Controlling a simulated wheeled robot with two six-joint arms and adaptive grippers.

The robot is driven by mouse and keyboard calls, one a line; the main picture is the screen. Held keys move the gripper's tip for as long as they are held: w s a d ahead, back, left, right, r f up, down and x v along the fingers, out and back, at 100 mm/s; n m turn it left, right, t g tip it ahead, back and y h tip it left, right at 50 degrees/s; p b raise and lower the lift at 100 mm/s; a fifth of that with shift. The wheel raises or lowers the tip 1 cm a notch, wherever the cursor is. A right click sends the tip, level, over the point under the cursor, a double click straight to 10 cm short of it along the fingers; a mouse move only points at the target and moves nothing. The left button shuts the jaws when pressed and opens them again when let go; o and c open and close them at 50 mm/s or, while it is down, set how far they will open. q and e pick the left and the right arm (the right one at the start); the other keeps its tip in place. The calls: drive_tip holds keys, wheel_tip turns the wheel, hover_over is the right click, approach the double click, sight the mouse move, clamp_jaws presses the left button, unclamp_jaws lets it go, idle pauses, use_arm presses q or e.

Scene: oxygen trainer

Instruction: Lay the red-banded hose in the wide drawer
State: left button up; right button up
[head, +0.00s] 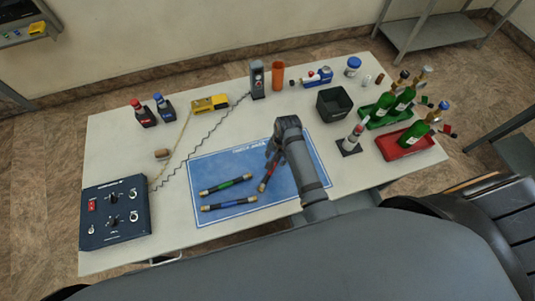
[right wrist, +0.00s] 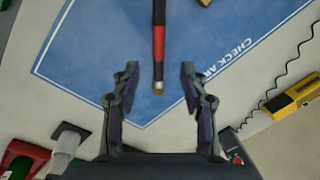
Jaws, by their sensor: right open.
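The red-banded hose (head: 266,178) lies on the blue mat (head: 234,163), partly hidden by my right gripper (head: 273,154). In the right wrist view the hose (right wrist: 158,42) is black and red with a brass end. My right gripper (right wrist: 158,78) is open there, and the hose's brass end shows between its two fingers without visible contact. I cannot tell the height gap between fingers and hose. My left gripper is out of view.
A green-banded hose (head: 228,185) and a blue-banded hose (head: 229,202) lie on the mat to the left. A dark control box (head: 114,212) stands at the left. A black bin (head: 334,104), a red tray (head: 411,144) and green bottles (head: 385,101) stand at the right.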

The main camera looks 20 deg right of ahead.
drive_tip(key=f, duration=0.4)
drive_tip(key=shift+s+a+f, duration=0.15)
drive_tip(key=shift+a+f, duration=0.05)
drive_tip(key=shift+a, duration=0.05)
drive_tip(key=shift+w+f, duration=0.25)
drive_tip(key=shift+f, duration=0.1)
drive_tip(key=shift+a+f, duration=0.1)
drive_tip(key=shift+f, duration=0.1)
drive_tip(key=f+b, duration=0.4)
drive_tip(key=shift+s+a+f+b, duration=0.1)
drive_tip(key=shift+a+f+b, duration=0.25)
drive_tip(key=shift+r, duration=0.15)
clamp_jaws()
